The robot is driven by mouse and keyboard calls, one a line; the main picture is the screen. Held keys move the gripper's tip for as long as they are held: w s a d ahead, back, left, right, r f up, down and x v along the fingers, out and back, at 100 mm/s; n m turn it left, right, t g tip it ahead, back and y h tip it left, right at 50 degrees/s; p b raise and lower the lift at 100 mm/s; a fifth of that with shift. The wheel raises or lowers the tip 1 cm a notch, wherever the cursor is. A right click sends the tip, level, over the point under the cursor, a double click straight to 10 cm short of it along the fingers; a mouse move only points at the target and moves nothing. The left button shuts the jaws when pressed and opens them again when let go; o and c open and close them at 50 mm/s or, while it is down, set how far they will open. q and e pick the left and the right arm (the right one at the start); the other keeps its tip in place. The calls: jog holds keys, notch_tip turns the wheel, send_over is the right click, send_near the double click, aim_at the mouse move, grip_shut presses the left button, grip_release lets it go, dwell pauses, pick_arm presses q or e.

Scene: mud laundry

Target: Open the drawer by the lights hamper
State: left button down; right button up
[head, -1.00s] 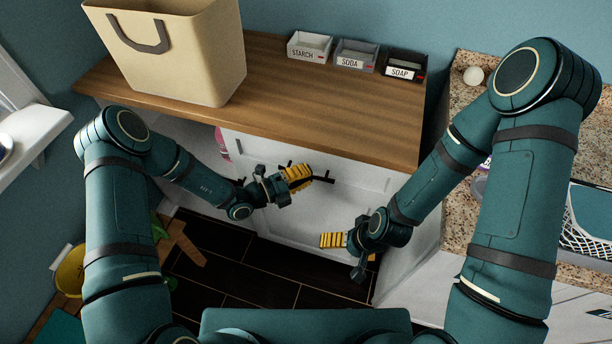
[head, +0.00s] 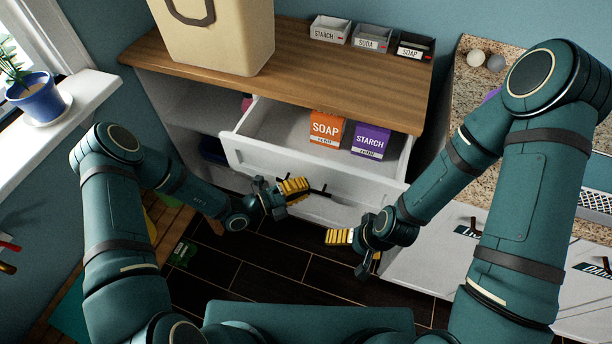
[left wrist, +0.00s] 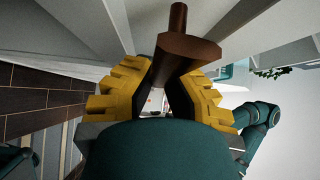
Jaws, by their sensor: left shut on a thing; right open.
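The white drawer (head: 255,157) under the wooden counter is pulled out, and its inside shows. In it stand an orange soap box (head: 325,128) and a purple starch box (head: 371,141). My left gripper (head: 296,188) is shut on the drawer's dark bar handle (head: 321,192), which also shows between the yellow fingers in the left wrist view (left wrist: 185,50). My right gripper (head: 340,237) is open and empty, in front of the cabinet and below the drawer. A beige hamper (head: 222,40) with a dark handle stands on the counter; no label shows on it.
Small bins marked starch (head: 330,31), soda (head: 370,40) and soap (head: 414,47) stand at the back of the wooden counter (head: 200,72). A speckled counter (head: 462,100) is at the right. A potted plant (head: 33,100) sits on the left sill. Dark tiled floor (head: 260,265) lies below.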

pick_arm(q)
jog(key=s+a+p, duration=0.2)
jog(key=s, duration=0.5)
jog(key=c, duration=1)
grip_release()
jog(key=shift+w, duration=0.1)
jog(key=v, duration=1.2)
